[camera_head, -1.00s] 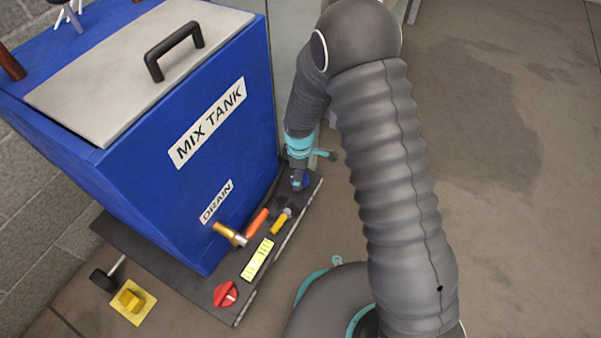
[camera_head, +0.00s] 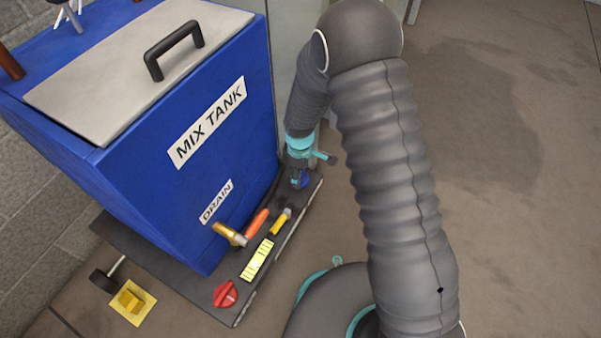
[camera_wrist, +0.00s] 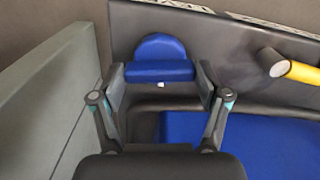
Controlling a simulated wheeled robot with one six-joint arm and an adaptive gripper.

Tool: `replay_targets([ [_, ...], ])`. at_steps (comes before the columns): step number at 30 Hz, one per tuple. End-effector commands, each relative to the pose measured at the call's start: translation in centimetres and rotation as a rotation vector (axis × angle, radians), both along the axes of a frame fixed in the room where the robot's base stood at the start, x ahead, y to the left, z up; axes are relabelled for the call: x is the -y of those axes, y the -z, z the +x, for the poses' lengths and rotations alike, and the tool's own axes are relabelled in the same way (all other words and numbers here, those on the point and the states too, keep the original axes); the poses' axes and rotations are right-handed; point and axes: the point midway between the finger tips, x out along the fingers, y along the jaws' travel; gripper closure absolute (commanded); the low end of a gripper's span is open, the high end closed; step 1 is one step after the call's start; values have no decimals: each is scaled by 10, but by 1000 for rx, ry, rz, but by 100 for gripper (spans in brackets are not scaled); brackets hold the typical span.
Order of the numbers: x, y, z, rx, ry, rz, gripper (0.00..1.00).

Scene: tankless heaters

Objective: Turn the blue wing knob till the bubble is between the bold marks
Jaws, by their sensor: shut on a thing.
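The blue wing knob (camera_wrist: 158,70) sits on the dark base plate. In the wrist view its raised wing lies crosswise between my two fingers. My gripper (camera_wrist: 160,78) is shut on the wing, one finger at each end. In the head view the knob (camera_head: 303,182) is small and partly hidden by my gripper (camera_head: 298,179), which reaches down over it. A bright yellow level strip (camera_head: 257,260) with dark cross marks lies on the same plate nearer the camera. Its bubble is too small to make out.
The blue mix tank (camera_head: 190,180) stands close at left. Open floor (camera_head: 510,220) lies right of my arm.

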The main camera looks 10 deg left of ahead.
Motion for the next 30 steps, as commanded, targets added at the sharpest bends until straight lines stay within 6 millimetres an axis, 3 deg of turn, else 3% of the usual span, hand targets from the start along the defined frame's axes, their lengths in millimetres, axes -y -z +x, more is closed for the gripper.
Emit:
replay_targets([
  [30,0,1,-2,-4,938,-3,60],
])
